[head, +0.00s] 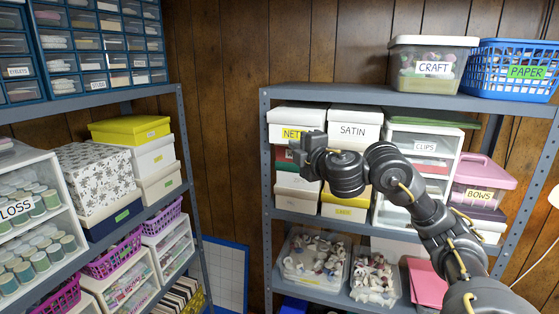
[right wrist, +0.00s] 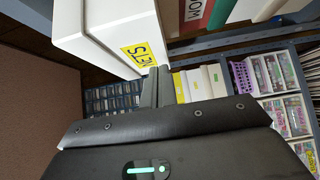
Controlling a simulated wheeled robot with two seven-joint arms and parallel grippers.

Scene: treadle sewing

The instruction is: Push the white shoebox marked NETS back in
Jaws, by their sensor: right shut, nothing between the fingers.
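The white shoebox marked NETS (head: 296,116) sits at the left end of the shelf unit's upper compartment, on top of other boxes. Its yellow label shows, partly covered by my right gripper. My right gripper (head: 303,155) is shut and empty, in front of the stack just below the label. Its fingers (right wrist: 154,82) point at the label end of the box; I cannot tell whether they touch it. My left gripper is not in view.
The white SATIN box (head: 355,124) stands right beside the NETS box. A CLIPS drawer unit (head: 424,146) and a pink BOWS box (head: 480,178) are farther right. The grey shelf board (head: 400,97) runs above, carrying a CRAFT tub (head: 433,70). Another shelf stands at left.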

